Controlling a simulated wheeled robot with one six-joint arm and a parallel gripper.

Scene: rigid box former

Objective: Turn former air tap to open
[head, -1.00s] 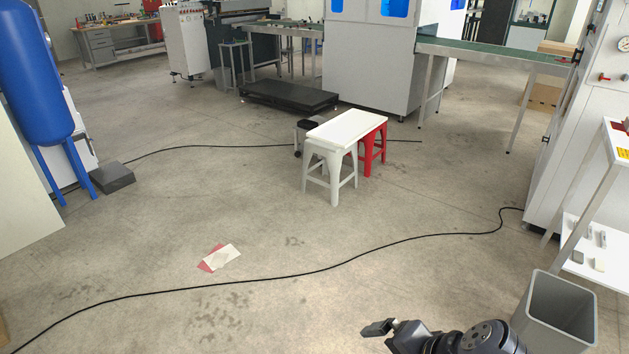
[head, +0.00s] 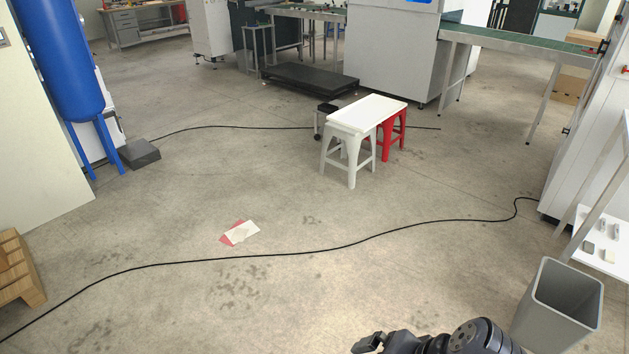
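My gripper (head: 369,344) is low at the bottom edge of the head view, right of the middle, held over the floor. Its dark fingers show only in part, and I cannot tell whether they are apart. I cannot make out the former's air tap in this view. A white machine cabinet (head: 578,150) stands at the right edge, and a large white machine (head: 396,62) with a conveyor (head: 520,44) stands at the back. I cannot tell which of them bears the tap.
A black cable (head: 300,252) crosses the floor. A grey bin (head: 558,305) stands by a white shelf (head: 600,240) at right. White and red stools (head: 349,150) stand mid-floor. Paper sheets (head: 240,233) lie on the floor. A blue tank (head: 70,65) and wooden pallet (head: 18,268) are left.

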